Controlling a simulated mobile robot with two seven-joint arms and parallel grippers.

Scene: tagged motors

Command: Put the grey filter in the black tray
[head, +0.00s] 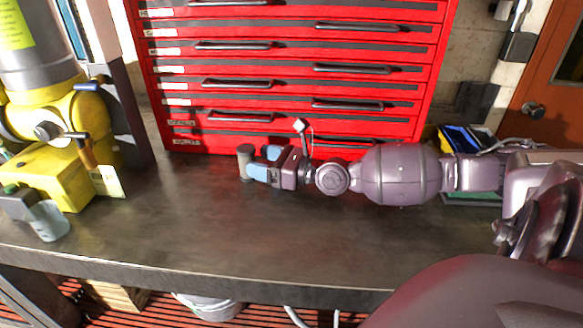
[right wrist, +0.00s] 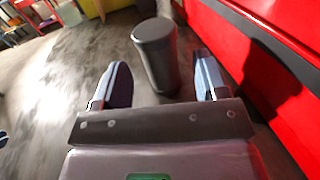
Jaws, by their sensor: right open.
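The grey filter (head: 245,160) is a dark grey cylinder standing upright on the workbench, in front of the red drawer cabinet. It also shows in the right wrist view (right wrist: 156,55), ahead of the palm. My right gripper (head: 264,163) is open, with its blue-grey fingers pointing left at the filter. In the right wrist view the fingers (right wrist: 160,78) lie on either side of the filter's lower part, with a gap on both sides. A dark container with blue and yellow parts (head: 464,138) is behind my right arm; I cannot tell whether it is the black tray. My left gripper is out of view.
The red drawer cabinet (head: 290,60) stands close behind the filter. A yellow machine (head: 55,170) and a clear cup (head: 47,222) are at the left. A green item (head: 470,198) lies partly hidden under my right arm. The workbench (head: 200,225) is clear in front.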

